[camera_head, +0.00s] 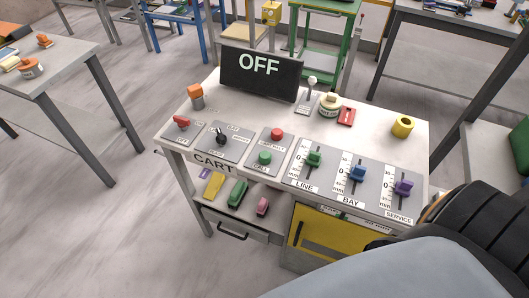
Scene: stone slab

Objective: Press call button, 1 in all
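A control panel plate (253,150) lies on the stone-topped cart, with a red button (277,134) at its back and a green button (265,157) nearer the front edge. A small label sits in front of each button. The lettering is too small to read surely, though the front one may read "CALL". Both buttons stand uncovered, and nothing touches them. A black display board (262,82) behind the panel reads "OFF". Neither of my grippers shows. A large dark and grey-blue part of my own body fills the lower right corner and hides the cart's front right.
Left of the buttons are a black rotary knob (220,138) and a red switch (181,121). Right are green (314,158), blue (357,173) and purple (403,187) sliders. Open floor lies left.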

